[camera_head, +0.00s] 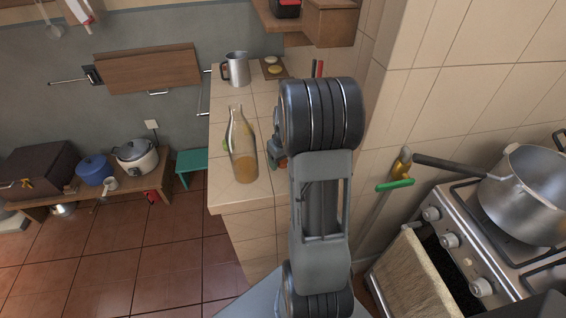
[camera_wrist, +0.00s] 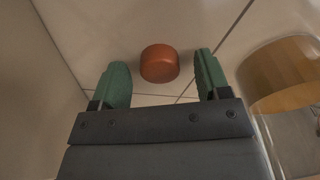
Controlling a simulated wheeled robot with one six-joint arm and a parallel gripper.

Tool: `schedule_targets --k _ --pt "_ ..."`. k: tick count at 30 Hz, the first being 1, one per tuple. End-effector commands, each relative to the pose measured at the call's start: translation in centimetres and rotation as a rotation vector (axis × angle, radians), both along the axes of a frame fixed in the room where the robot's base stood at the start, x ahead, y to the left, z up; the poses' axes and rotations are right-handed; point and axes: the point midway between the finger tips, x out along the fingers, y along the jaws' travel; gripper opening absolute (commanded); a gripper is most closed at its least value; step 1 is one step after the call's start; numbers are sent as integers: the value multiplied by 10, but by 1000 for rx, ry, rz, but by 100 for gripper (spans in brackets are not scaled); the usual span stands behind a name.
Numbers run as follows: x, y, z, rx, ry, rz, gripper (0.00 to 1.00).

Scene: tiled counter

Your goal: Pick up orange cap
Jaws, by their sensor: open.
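The orange cap (camera_wrist: 159,63) is a small, round, orange-red piece lying on the tiled counter (camera_wrist: 150,22). In the wrist view it sits ahead of my gripper (camera_wrist: 162,76), roughly between the lines of the two green fingertips, with space on both sides. The fingers are apart and nothing is held. In the head view my own arm covers most of the gripper, and I cannot make out the cap there.
A clear glass bottle (camera_head: 243,150) with amber liquid stands near the counter's front edge. It shows close to the right finger in the wrist view (camera_wrist: 283,78). A metal mug (camera_head: 237,70) stands farther back. A tiled wall (camera_head: 440,110) rises right of the counter.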

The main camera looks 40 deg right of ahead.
Motion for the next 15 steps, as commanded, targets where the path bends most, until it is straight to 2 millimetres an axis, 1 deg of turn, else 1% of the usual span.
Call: schedule_targets --k 2,15 --pt "0 0 0 0 0 0 70" --pt "0 0 0 0 0 0 27"
